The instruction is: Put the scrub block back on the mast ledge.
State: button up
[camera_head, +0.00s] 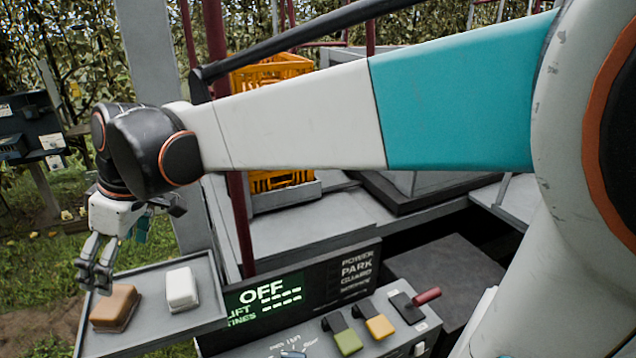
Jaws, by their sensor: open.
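A grey ledge (155,335) with a low rim sits at the lower left, beside the grey mast (150,60). A brown block (116,306) with a darker base lies on its left part. A white block (182,289) lies to the right of it, apart from it. I cannot tell for certain which of the two is the scrub block. My gripper (94,275) points down just above and behind the brown block. Its fingers are open and nothing shows between them. Whether a fingertip touches the brown block is not clear.
A control panel (375,335) with a display reading OFF, coloured switches and a red-handled lever stands right of the ledge. Yellow crates (270,72) stand behind my arm. A dark box (30,125) on a post is at the far left. Dark red uprights rise near the mast.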

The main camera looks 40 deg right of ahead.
jog(key=s+d+f+m+t+h, duration=0.1)
jog(key=s+d+f+m+t, duration=0.1)
jog(key=s+d, duration=0.4)
jog(key=s+d+f+m+t+h, duration=0.2)
jog(key=s+d+f+m, duration=0.2)
jog(key=s, duration=0.7)
jog(key=d+m, duration=0.2)
jog(key=m, duration=0.1)
jog(key=shift+d+f, duration=0.25)
jog(key=shift+d, duration=0.1)
jog(key=shift+s+f, duration=0.1)
